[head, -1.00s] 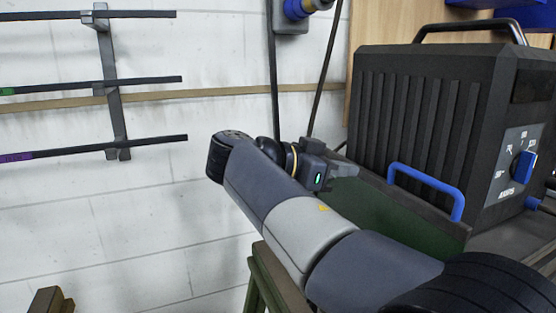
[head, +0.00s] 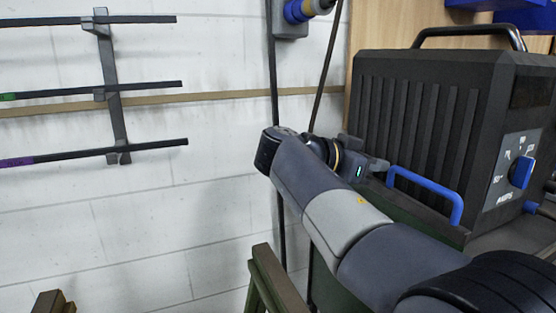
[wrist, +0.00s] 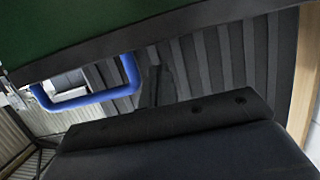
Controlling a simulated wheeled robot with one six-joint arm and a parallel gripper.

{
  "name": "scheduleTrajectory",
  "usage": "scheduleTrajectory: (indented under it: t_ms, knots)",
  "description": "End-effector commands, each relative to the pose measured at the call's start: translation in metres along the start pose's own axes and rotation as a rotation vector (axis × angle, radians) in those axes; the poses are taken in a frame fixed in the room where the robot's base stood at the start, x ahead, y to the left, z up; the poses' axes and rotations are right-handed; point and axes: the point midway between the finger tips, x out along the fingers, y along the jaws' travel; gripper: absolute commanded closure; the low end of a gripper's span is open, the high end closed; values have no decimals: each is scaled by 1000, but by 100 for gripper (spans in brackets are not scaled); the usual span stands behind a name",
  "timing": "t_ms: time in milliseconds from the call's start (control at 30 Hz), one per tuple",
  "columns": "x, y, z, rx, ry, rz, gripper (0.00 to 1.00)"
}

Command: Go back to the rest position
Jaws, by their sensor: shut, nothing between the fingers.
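My gripper (head: 377,166) is at the end of my raised arm, in the middle of the head view. It is shut and empty, and looks small and dark there. It appears just left of the blue handle (head: 428,184), in front of the black ribbed box (head: 415,120). I cannot tell how far it is from either. In the wrist view the blue handle (wrist: 92,102) shows at the left, with dark ribs behind it. A dark upright part in the middle of that view may be a finger of my gripper.
The box has a blue knob (head: 521,173) and a black carrying handle (head: 470,36) on top. A wall rack (head: 114,90) with dark rods is at the left. A dark green stand (head: 272,275) is below my arm.

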Motion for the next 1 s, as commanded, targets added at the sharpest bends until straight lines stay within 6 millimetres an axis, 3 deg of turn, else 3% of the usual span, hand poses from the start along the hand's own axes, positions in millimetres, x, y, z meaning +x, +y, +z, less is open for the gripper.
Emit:
scheduleTrajectory:
  t_ms: [33, 1000]
  knots:
    - [-4, 0, -12, 0, 0, -2, 100]
    - [-32, -1, -120, -1, -2, -4, 100]
